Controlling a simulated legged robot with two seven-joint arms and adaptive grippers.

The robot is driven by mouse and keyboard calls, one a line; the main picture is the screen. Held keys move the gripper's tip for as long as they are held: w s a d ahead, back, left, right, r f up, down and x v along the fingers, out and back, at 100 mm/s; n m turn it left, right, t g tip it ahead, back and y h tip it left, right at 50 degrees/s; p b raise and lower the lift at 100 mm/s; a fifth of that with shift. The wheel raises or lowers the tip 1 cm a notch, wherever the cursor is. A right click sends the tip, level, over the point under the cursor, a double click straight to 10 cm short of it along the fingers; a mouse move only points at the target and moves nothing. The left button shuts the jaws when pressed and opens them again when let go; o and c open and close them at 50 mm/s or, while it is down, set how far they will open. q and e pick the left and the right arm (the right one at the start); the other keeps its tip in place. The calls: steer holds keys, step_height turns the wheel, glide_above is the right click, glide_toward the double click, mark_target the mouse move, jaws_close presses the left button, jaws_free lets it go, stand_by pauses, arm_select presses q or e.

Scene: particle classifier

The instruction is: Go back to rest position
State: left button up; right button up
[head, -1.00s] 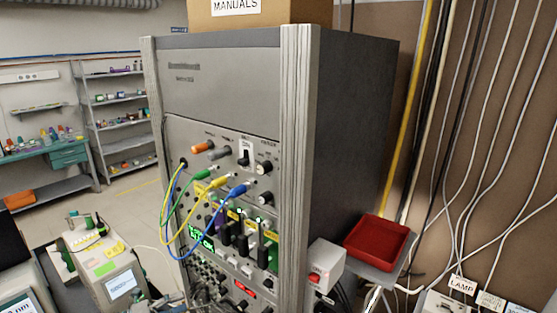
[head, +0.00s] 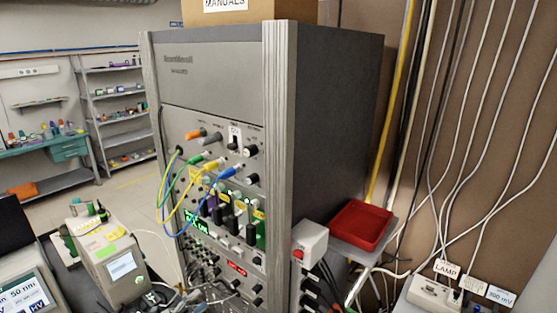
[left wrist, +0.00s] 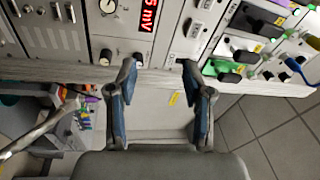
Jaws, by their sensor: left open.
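My left gripper (left wrist: 160,82) is open and empty in the left wrist view, its two blue-grey fingers spread apart. In that view it is in front of the grey instrument panel (left wrist: 170,28), with a red display reading "5 mV" (left wrist: 148,16) beyond the fingertips. In the head view it is hard to make out among cables at the bottom edge. The tall grey instrument rack (head: 215,72) stands in the middle, with green, yellow and blue cables plugged into its front. My right gripper is not in view.
A red tray (head: 361,225) lies on a shelf right of the rack, near a white box with a red button (head: 309,243). Loose cables hang on the right wall above a power strip (head: 433,293). A small instrument (head: 122,266) stands at lower left. Open floor shows behind it.

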arm_select(q)
steer(key=s+d+f+n+g+y, duration=0.1)
steer(key=s+d+f+n+y, duration=0.1)
steer(key=s+f+n+y, duration=0.6)
steer(key=s+d+f+n+y, duration=0.2)
steer(key=s+f+n+y, duration=0.45)
steer(key=n, duration=0.35)
steer(key=s+f+n+g, duration=0.25)
steer(key=s+g, duration=0.25)
steer(key=s, duration=0.7)
steer(key=s+f+n+g, duration=0.2)
steer(key=s+f+g, duration=0.25)
steer(key=s, duration=0.85)
step_height(320, 180, down, 30)
steer(key=g+b, duration=0.2)
steer(key=b, duration=0.3)
steer(key=s+a+f+b, duration=0.2)
steer(key=s+f+b, duration=0.3)
steer(key=s+f, duration=1.4)
step_height(320, 180, down, 3)
steer(key=shift+r+g+h, duration=0.1)
steer(key=shift+g+h, duration=0.25)
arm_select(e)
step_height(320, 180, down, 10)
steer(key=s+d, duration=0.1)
